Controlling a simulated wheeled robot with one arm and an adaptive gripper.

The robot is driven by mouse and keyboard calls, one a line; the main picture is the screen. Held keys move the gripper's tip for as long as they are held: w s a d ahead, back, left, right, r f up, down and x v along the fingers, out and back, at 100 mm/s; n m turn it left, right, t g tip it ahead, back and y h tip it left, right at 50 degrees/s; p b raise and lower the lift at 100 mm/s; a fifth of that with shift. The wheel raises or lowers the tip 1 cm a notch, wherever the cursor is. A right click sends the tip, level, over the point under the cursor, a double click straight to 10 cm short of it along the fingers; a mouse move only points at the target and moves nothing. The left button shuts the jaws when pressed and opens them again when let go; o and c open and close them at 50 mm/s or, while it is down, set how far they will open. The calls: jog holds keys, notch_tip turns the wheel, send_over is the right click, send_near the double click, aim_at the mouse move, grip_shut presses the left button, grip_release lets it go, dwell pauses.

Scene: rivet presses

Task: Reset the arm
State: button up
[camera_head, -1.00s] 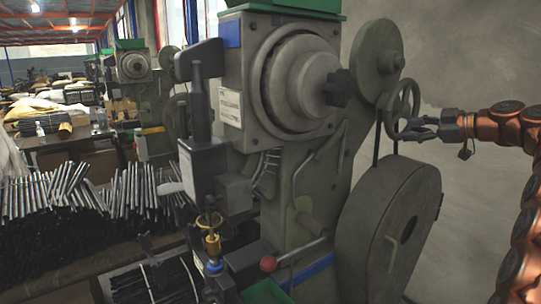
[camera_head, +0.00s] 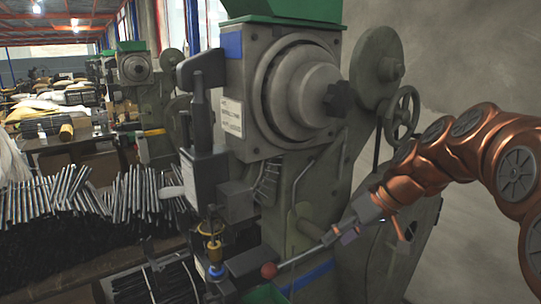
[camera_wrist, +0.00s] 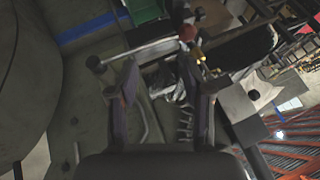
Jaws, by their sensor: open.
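My copper-coloured arm reaches in from the right in the head view. My gripper (camera_head: 338,237) points down and to the left in front of the near rivet press (camera_head: 318,185), above its large lower wheel cover (camera_head: 425,225). In the wrist view my gripper (camera_wrist: 168,85) has its two dark fingers spread apart with nothing held between them. The press's lever with a red ball knob (camera_head: 268,270) lies just left of and below my fingertips in the head view. The knob (camera_wrist: 187,33) is beyond the fingers in the wrist view. Contact with the lever cannot be told.
A small handwheel (camera_head: 402,112) sits on the press above my arm. Bundles of metal rods (camera_head: 140,195) lie on a table at the left. Another press (camera_head: 140,75) stands behind. A bare grey wall (camera_head: 460,50) is at the right.

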jog(key=s+d+f+m+g+h, duration=0.1)
jog(key=s+f, duration=0.3)
jog(key=s, duration=0.6)
jog(key=s+d+f+m+g+h+p, duration=0.1)
jog(key=s+f+m+g+h, duration=0.1)
jog(key=s, duration=0.8)
jog(key=s+d+f+m+g+h, duration=0.1)
jog(key=s+f+m+h, duration=0.1)
jog(key=s+f, duration=0.5)
jog(key=s+h, duration=0.1)
jog(key=s, duration=0.2)
jog(key=shift+s+d+g+p, duration=0.2)
jog(key=shift+d+g+p, duration=0.05)
jog(key=shift+g+p, duration=0.05)
jog(key=shift+c, duration=0.7)
jog(key=shift+a, duration=0.1)
